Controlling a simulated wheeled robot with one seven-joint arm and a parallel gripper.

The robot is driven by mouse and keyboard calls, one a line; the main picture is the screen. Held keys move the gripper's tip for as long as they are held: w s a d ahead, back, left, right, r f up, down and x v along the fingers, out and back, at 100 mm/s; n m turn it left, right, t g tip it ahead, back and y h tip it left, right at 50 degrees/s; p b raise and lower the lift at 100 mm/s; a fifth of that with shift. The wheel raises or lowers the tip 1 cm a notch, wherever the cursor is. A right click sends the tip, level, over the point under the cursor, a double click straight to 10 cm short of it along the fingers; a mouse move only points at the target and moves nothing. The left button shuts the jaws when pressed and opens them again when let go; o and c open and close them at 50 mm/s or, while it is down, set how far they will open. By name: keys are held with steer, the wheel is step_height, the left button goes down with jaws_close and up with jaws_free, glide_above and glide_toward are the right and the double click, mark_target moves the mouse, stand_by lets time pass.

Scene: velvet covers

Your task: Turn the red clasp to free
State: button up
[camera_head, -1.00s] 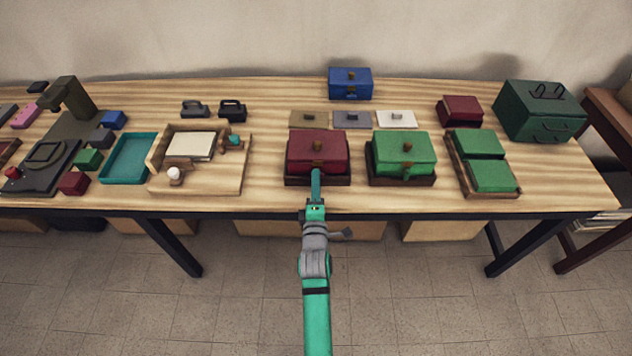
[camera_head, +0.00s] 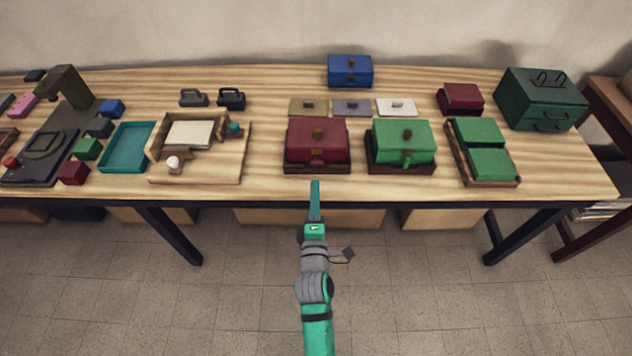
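The red box (camera_head: 300,143) sits in a dark tray (camera_head: 290,170) at the middle front of the table, with a brown knob on its lid. Its clasp (camera_head: 317,153) is a small brown piece on the front face; its exact turn is too small to tell. My gripper (camera_head: 315,184) points at the table's front edge, just in front of the red box and apart from it. The fingers show as one narrow teal shape, so their opening is not visible. Nothing shows held in them.
A green box (camera_head: 388,142) with a green clasp (camera_head: 407,159) stands just right of the red box. A blue box (camera_head: 350,66) and several small plates lie behind. A teal tray (camera_head: 126,148) and wooden fixture (camera_head: 215,172) are left. Bare table (camera_head: 264,165) lies between.

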steer(key=shift+s, duration=1.1)
steer(key=shift+d, duration=0.1)
steer(key=s+m+g, duration=0.2)
steer(key=s+m, duration=1.6)
steer(key=s, duration=1.7)
steer(key=shift+d+g, duration=0.15)
steer(key=shift+g, duration=0.15)
steer(key=shift+o, duration=0.3)
steer(key=shift+s, duration=0.1)
